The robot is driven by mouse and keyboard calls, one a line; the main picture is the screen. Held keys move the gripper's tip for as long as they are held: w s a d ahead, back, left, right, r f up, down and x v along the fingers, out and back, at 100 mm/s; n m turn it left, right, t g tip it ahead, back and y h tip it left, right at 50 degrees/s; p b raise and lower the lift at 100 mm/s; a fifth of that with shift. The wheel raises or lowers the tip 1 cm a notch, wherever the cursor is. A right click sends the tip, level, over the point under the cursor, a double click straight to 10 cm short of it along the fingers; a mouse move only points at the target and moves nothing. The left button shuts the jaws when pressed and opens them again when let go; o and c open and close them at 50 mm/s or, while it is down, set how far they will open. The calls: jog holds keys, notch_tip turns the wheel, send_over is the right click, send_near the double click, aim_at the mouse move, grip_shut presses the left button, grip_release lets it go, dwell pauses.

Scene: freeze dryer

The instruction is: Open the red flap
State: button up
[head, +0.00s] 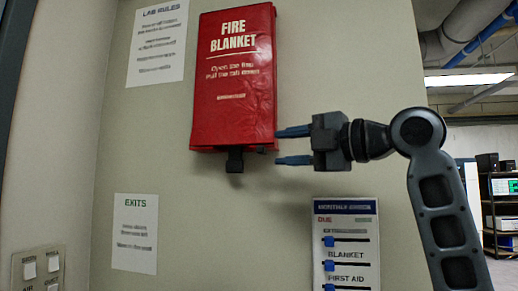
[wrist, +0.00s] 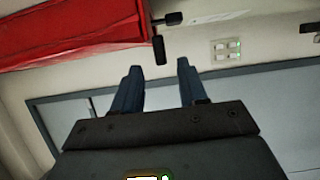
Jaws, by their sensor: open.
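The red flap (head: 235,75) is the front of a red fire blanket pouch on the wall, with white lettering, and it hangs closed. A black tab (head: 235,160) sticks out below its bottom edge. My gripper (head: 292,146) is open and empty, to the right of the pouch's lower right corner, its blue fingers pointing left. In the wrist view the red pouch (wrist: 75,30) fills the upper left. The black tab (wrist: 158,48) shows just beyond the fingertips of my gripper (wrist: 157,72). I cannot tell whether a fingertip touches the pouch.
A lab rules sheet (head: 157,42) and an exits sheet (head: 134,233) are on the wall to the left. A board with blue sliders (head: 346,243) hangs below my gripper. A switch plate (head: 40,268) is at lower left. The wall directly below the pouch is bare.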

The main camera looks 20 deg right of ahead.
aim_at(265, 150)
jog(key=p+x, duration=0.2)
jog(key=x, duration=0.4)
jog(key=shift+w+a, duration=0.1)
jog(key=shift+w, duration=0.15)
jog(key=shift+c, duration=0.2)
grip_shut()
